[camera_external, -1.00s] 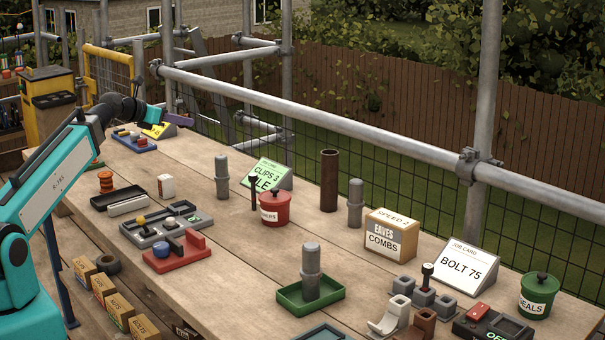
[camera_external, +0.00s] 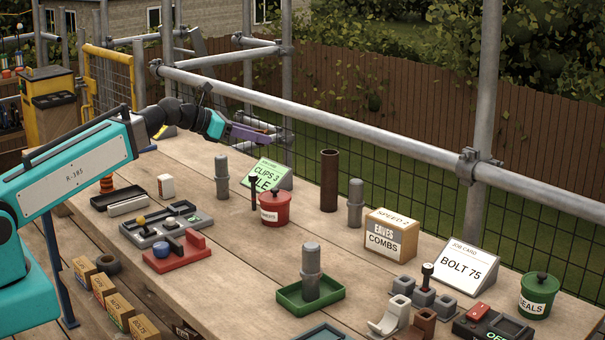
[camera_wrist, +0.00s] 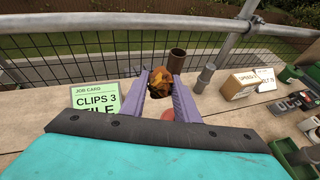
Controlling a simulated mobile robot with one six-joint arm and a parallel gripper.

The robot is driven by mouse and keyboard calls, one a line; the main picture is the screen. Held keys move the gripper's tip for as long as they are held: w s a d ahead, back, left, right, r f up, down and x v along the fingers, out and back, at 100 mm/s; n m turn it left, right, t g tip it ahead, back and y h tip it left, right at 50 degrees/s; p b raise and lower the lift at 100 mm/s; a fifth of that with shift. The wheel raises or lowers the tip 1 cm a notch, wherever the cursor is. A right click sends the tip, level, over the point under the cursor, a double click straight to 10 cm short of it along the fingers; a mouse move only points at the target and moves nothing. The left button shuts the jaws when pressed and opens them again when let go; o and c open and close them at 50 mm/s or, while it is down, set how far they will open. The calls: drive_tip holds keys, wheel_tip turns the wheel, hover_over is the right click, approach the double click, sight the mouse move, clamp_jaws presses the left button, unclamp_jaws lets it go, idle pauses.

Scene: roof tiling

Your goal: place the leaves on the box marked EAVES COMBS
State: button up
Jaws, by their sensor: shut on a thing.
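My gripper (camera_external: 268,139) has purple fingers and is raised above the far side of the bench, behind and above the green CLIPS 3 card. In the wrist view the fingers (camera_wrist: 161,88) are shut on a clump of orange-brown leaves (camera_wrist: 161,76). In the external view the leaves cannot be made out. The box marked EAVES COMBS (camera_external: 391,236) is a tan carton on the bench, right of and below my gripper. It also shows in the wrist view (camera_wrist: 237,88), to the right of the fingers.
The green card (camera_external: 268,174), a red lidded pot (camera_external: 274,208), a tall brown tube (camera_external: 329,181) and a grey post (camera_external: 355,204) stand between my gripper and the box. A white BOLT 75 card (camera_external: 462,267) is right of the box. A scaffold rail (camera_external: 350,126) runs behind.

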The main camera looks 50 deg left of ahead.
drive_tip(key=s+d+m+g+h+p, duration=0.2)
drive_tip(key=s+d+m+h+p, duration=0.15)
drive_tip(key=d, duration=1.25)
drive_tip(key=s+d+m+g+h+p, duration=0.15)
drive_tip(key=d+p, duration=0.25)
drive_tip(key=d, duration=1.3)
drive_tip(key=f, duration=0.5)
drive_tip(key=shift+s+a+b, duration=0.1)
drive_tip(key=shift+a+b, duration=0.25)
drive_tip(key=shift+a, duration=0.05)
drive_tip(key=p, duration=0.5)
hover_over(388, 218)
drive_tip(key=shift+f, duration=0.8)
drive_tip(key=shift+f, duration=0.1)
drive_tip(key=shift+f+p, duration=0.45)
drive_tip(key=shift+f, duration=1.2)
